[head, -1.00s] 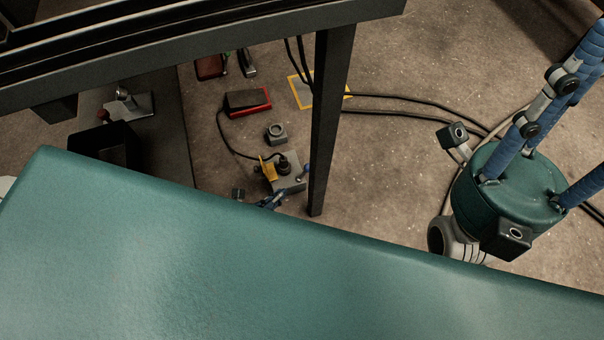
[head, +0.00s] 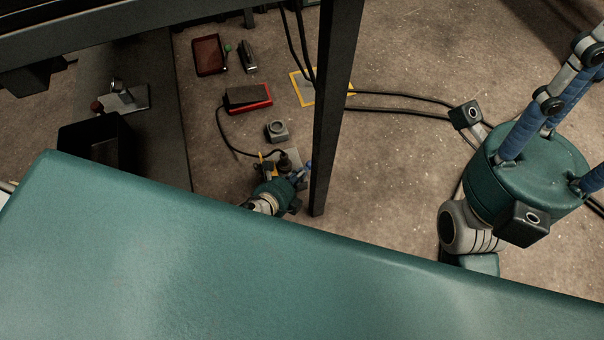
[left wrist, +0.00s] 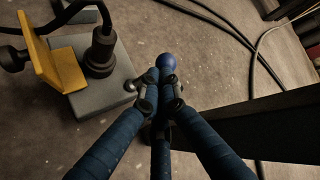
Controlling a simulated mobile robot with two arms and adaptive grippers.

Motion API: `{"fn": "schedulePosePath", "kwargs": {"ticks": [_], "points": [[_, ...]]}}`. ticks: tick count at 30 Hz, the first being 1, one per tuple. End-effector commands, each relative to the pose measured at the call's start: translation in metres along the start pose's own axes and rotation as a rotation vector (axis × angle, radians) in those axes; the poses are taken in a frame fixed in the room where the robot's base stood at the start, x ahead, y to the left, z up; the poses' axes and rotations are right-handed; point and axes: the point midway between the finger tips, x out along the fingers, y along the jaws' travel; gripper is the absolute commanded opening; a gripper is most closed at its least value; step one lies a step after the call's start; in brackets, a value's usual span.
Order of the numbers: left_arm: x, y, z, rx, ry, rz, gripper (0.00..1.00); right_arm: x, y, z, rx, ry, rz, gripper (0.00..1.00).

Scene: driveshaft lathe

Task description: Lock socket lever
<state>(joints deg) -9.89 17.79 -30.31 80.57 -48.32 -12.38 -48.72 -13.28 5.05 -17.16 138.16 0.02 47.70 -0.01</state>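The socket (head: 292,158) is a grey block on the floor with a black plug (left wrist: 100,52) standing in it and a yellow bracket (left wrist: 50,62) at its side. The rest of the lever is mostly hidden. My left gripper (left wrist: 160,92) has its blue fingers drawn together at the knob; I cannot tell whether they touch it. My right gripper (head: 525,185) is far right, its fingertips cut off or unclear.
A dark post (head: 335,110) stands close right of the socket. A red pedal (head: 247,98), a small grey ring-shaped part (head: 277,131) and a black bin (head: 95,140) lie beyond. Black cables (head: 400,101) cross the floor. My teal body hides the foreground.

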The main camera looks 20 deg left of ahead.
Motion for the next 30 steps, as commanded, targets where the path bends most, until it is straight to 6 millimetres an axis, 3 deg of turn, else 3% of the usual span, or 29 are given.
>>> {"fn": "schedulePosePath", "kwargs": {"ticks": [15,24,30], "points": [[0.009,-0.002,-0.001,-0.002,0.0,0.0,0.0,0.003,-0.001,0.0,-0.001,0.012,-0.005,0.4],[0.036,-0.018,-0.018,-0.001,0.0,-0.001,0.0,-0.002,0.0,0.0,0.0,0.005,-0.001,0.4],[0.036,-0.018,-0.017,0.0,0.0,-0.001,0.0,0.0,-0.001,0.001,0.0,0.004,-0.003,0.4]]}}
